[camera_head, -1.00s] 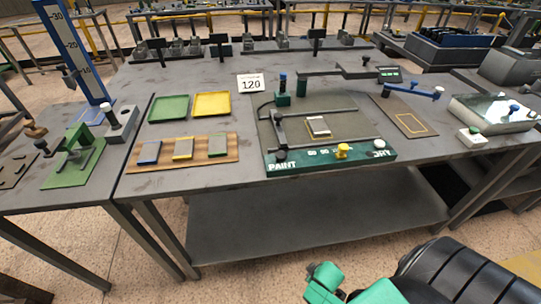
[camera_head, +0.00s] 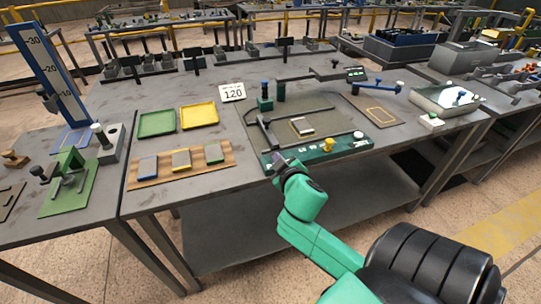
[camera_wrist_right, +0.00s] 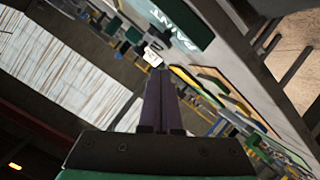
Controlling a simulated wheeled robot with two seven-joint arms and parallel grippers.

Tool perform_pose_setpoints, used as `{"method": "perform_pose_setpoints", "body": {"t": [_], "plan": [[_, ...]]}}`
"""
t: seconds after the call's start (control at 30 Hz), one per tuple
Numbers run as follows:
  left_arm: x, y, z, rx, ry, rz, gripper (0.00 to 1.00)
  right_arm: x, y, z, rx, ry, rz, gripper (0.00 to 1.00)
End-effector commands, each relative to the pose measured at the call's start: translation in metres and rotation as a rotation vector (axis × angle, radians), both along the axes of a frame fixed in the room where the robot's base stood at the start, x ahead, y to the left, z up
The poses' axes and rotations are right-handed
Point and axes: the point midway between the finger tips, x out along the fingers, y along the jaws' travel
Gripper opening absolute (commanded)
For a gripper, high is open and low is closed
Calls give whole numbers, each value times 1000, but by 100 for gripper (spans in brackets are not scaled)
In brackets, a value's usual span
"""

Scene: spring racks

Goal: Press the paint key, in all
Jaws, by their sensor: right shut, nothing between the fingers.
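The dark green control panel (camera_head: 343,149) runs along the front edge of the table, with a white knob (camera_head: 358,135) at its right end and a yellow knob (camera_head: 328,145) near its middle. The paint key at its left end is hidden behind my right gripper (camera_head: 277,160) in the head view. That gripper is shut and empty, its tip over the panel's left end; I cannot tell whether it touches the key. In the right wrist view the PAINT lettering (camera_wrist_right: 175,30) shows beyond the closed fingers (camera_wrist_right: 160,72). My left gripper is not in view.
A small plate (camera_head: 302,126) lies on the station behind the panel, beside a black arm (camera_head: 266,131). A green tray (camera_head: 157,123) and a yellow tray (camera_head: 199,115) stand left, behind a wooden board (camera_head: 144,180) with three coloured blocks. A 120 sign (camera_head: 232,92) stands behind.

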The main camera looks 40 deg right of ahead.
Motion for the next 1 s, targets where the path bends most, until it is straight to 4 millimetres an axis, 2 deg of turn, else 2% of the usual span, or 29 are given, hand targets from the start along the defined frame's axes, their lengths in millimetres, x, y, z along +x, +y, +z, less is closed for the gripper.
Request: {"method": "perform_pose_setpoints", "body": {"t": [0.03,0.17,0.27,0.3,0.4,0.47,0.5,0.57,0.67,0.73,0.8,0.9,1.0], "plan": [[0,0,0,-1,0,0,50,9,-1,22,-53,-65,27,0],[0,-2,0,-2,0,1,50,31,9,82,-210,-250,146,0],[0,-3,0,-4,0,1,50,43,31,125,-348,-375,283,0],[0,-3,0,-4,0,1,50,47,44,140,-410,-417,353,0],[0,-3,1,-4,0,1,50,52,83,167,-594,-485,573,0],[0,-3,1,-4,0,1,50,53,112,169,-736,-473,753,0],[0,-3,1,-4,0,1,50,54,126,162,-834,-428,875,0],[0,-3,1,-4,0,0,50,54,134,141,-968,-304,1034,0],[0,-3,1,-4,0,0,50,57,108,102,-1149,4,1190,0],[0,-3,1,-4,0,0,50,58,77,86,-1218,205,1214,0],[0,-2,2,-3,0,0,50,57,44,78,-1263,384,1198,0],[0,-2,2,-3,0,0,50,54,3,78,-1296,583,1144,0],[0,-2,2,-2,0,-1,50,51,-24,82,-1308,701,1093,0]]}}
